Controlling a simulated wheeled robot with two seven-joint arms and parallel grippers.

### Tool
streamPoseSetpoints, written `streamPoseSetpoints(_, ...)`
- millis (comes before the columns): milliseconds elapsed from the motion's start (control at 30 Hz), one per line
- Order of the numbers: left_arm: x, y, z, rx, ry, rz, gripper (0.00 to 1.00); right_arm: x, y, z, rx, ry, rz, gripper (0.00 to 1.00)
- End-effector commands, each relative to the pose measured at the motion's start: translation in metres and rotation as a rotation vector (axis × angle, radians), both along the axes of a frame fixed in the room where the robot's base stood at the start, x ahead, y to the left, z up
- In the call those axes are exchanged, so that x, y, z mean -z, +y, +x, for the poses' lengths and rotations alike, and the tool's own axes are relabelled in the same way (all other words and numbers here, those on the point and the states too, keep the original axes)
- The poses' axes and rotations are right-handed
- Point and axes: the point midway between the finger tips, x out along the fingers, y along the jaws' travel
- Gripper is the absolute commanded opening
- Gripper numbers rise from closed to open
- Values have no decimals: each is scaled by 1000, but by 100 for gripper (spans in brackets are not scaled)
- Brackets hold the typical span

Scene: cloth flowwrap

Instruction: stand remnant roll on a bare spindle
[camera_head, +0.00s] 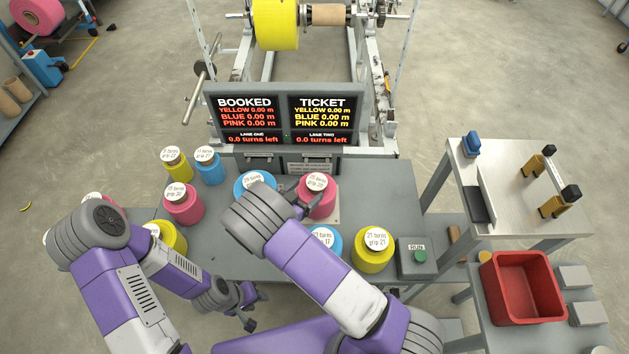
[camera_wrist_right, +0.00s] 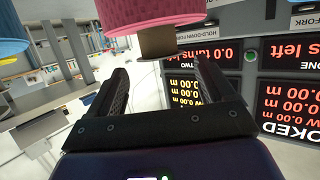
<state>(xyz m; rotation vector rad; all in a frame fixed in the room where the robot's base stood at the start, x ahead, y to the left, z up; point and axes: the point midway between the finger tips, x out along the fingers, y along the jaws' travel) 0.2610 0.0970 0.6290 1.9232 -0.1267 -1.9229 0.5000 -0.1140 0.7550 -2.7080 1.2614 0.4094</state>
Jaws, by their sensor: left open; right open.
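Several short rolls with white labelled tops stand on the grey table; I cannot tell which is the remnant roll. The pink roll (camera_head: 322,201) stands near the display stand, with my right gripper (camera_head: 309,205) at its near left side. In the right wrist view, that gripper is open, its two fingers apart, with a pink roll (camera_wrist_right: 150,12) and its brown core end (camera_wrist_right: 158,43) just beyond the fingertips. No grip shows. My left gripper (camera_head: 247,306) is open and empty, low near the table's front. No bare spindle is clearly visible; my arms hide part of the table.
A display stand (camera_head: 284,146) rises behind the rolls. Blue (camera_head: 208,168) and yellow rolls (camera_head: 373,252) stand close by. A machine with a large yellow roll (camera_head: 276,25) is behind.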

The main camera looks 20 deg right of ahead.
Motion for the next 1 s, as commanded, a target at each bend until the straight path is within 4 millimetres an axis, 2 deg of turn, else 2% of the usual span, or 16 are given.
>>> streamPoseSetpoints(100,-6,0,0,0,0,0,43,-7,15,-12,-2,0,0,82)
streamPoseSetpoints(300,-8,0,0,0,0,0,43,-10,25,-21,0,1,-1,82)
streamPoseSetpoints(867,-8,0,0,0,0,0,43,-11,26,-22,1,0,0,82)
streamPoseSetpoints(1000,-22,0,0,0,0,0,43,-24,26,-22,0,-1,-1,82)
